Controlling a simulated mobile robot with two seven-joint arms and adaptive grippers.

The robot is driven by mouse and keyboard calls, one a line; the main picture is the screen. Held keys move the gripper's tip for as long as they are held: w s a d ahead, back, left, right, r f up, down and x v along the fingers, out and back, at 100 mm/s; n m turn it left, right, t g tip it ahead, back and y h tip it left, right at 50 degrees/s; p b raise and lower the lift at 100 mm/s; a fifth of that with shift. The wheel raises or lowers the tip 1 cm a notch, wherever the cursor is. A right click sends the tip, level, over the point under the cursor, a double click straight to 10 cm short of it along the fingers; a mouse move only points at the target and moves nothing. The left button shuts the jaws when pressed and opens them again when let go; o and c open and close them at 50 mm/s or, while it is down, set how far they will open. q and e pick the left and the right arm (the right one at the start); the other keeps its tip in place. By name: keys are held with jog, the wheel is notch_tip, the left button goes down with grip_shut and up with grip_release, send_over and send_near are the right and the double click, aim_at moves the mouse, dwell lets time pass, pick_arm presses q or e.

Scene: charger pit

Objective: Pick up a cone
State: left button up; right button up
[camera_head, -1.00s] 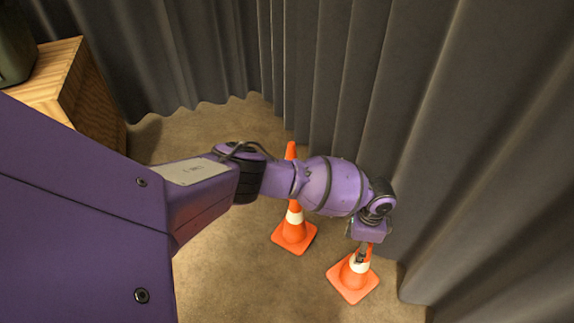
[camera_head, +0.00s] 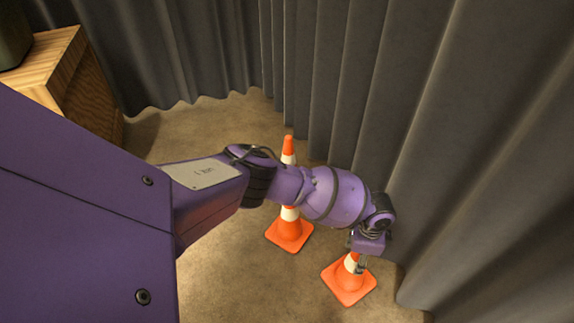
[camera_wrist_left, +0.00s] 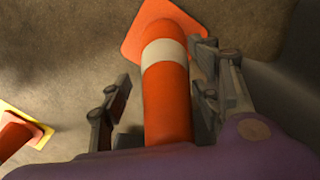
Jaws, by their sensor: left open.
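An orange cone with a white band (camera_head: 348,285) stands on the floor at the lower right of the head view. My left gripper (camera_head: 357,262) is over its upper part, which is mostly hidden by the gripper. In the left wrist view the cone (camera_wrist_left: 166,95) runs between the two open fingers of my left gripper (camera_wrist_left: 165,85). A gap shows on the left side; the right finger is close beside the cone. A second orange and white cone (camera_head: 288,232) stands behind my arm, its middle hidden. My right gripper is not in view.
Dark grey curtains (camera_head: 420,130) hang close on the right and behind the cones. A wooden box (camera_head: 75,85) with a dark object on it stands at the upper left. Bare carpet (camera_head: 230,285) lies in front of the cones. An orange cone (camera_wrist_left: 18,135) shows at the left edge of the wrist view.

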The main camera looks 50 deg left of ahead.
pick_arm(q)
jog(key=shift+w, duration=0.15)
grip_shut()
dwell(0.4)
